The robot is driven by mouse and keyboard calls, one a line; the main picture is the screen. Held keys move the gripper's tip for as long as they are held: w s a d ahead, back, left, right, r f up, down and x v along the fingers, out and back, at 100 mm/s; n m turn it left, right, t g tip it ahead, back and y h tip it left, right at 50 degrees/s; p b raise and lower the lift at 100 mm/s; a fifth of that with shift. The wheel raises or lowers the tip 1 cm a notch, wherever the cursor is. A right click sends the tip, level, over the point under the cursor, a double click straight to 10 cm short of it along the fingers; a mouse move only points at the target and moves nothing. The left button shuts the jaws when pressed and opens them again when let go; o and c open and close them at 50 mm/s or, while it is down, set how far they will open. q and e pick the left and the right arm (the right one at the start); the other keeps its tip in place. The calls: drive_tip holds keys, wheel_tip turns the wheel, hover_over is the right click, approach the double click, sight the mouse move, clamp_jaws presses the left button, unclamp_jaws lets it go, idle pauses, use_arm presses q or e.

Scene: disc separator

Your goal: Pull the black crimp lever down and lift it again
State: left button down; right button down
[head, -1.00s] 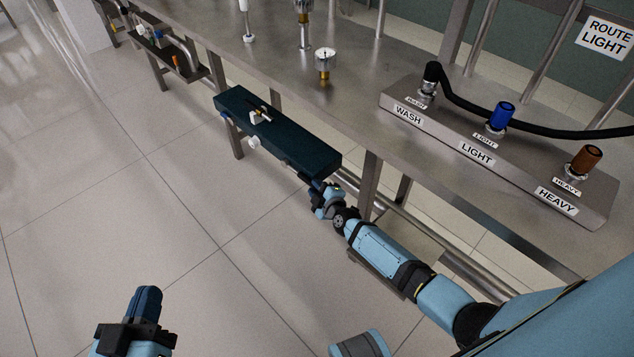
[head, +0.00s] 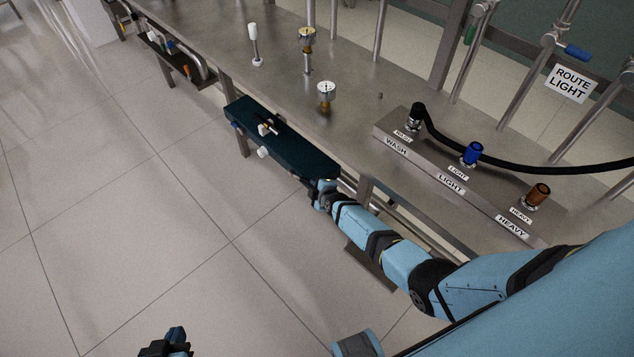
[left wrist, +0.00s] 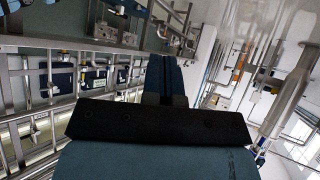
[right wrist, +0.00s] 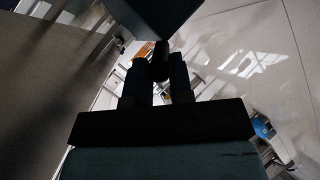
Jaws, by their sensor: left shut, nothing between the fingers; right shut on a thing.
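The dark teal crimp unit (head: 285,147) is fixed along the near side of the steel bench. My right gripper (head: 319,187) is at its right end, and the fingers are mostly hidden there. In the right wrist view my right gripper (right wrist: 157,80) is shut on a dark, rounded piece, apparently the black crimp lever (right wrist: 160,56), just below the dark unit (right wrist: 165,15). The lever's full shape and angle are hidden in shadow. My left gripper (head: 176,338) is shut and empty over the floor at the bottom; it also shows in the left wrist view (left wrist: 165,75).
The steel bench (head: 345,140) carries gauges (head: 326,92) and a sloped panel with WASH, LIGHT and HEAVY couplings (head: 450,180). A black hose (head: 520,165) runs from the WASH coupling. Rails lie under the bench. The floor (head: 120,220) left of the unit is clear.

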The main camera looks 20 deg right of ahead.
use_arm(q)
drive_tip(key=shift+s+a+r+p, duration=0.1)
drive_tip(key=shift+r+p, duration=0.55)
drive_tip(key=shift+p, duration=0.15)
use_arm(e)
drive_tip(key=shift+w+r+g, duration=0.2)
drive_tip(key=shift+r+g, duration=0.1)
drive_tip(key=shift+r, duration=0.15)
drive_tip(key=c, duration=1)
unclamp_jaws()
use_arm(q)
drive_tip(key=shift+a, duration=0.1)
drive_tip(key=shift+s+a+r+m+p, duration=0.1)
drive_tip(key=shift+s+r+m+p, duration=0.05)
drive_tip(key=shift+r+p, duration=1.05)
drive_tip(key=shift+s+a+r+m+p, duration=0.15)
drive_tip(key=shift+r+p, duration=0.55)
drive_tip(key=shift+p, duration=0.9)
use_arm(e)
drive_tip(key=shift+v, duration=6.9)
drive_tip(key=shift+a, duration=0.1)
